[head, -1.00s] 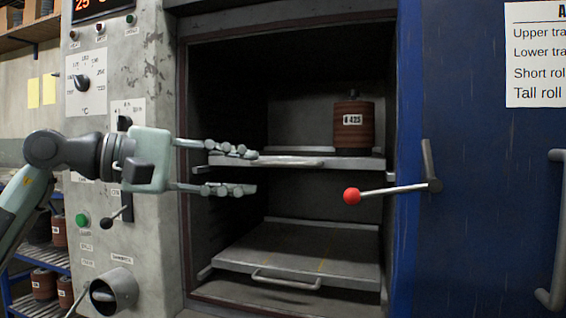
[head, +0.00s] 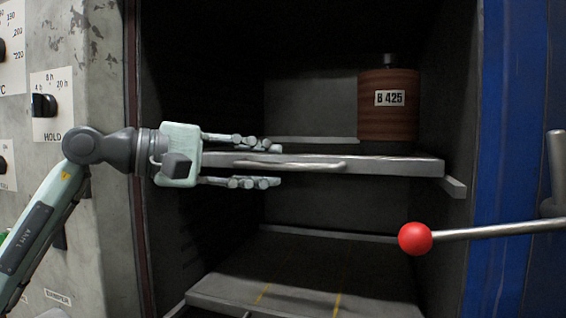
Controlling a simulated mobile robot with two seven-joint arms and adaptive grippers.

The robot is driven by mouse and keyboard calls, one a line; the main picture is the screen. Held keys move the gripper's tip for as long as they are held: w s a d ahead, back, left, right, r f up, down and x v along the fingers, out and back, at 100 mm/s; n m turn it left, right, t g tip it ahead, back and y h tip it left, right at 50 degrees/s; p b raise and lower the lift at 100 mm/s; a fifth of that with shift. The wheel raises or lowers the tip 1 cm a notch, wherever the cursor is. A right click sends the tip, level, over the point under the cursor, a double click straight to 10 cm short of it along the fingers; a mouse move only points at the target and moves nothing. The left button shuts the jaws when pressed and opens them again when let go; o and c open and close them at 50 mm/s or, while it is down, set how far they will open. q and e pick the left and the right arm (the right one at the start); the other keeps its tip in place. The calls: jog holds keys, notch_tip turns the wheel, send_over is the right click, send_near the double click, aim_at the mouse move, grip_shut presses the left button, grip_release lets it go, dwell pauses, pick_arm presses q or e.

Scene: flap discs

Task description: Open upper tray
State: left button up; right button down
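The upper tray (head: 390,167) is a grey metal shelf inside the dark oven cavity, with a bar handle (head: 318,166) along its front edge. A brown roll labelled B 425 (head: 388,115) stands upright at its right rear. My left gripper (head: 278,164) points right in front of the tray's left part. Its fingers are spread, one above and one below the level of the tray front and the handle's left end. I cannot tell whether they touch it. My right gripper is not in view.
The lower tray (head: 300,288) lies below, bare, with yellow marks. A lever with a red ball knob (head: 415,238) juts in from the blue door (head: 508,120) at right. The grey control panel (head: 85,60) stands at left, close to my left arm.

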aim_at(278, 166)
pick_arm(q)
jog(key=shift+x, duration=1.95)
jog(key=shift+w, duration=0.1)
grip_shut()
jog(key=shift+a, duration=0.1)
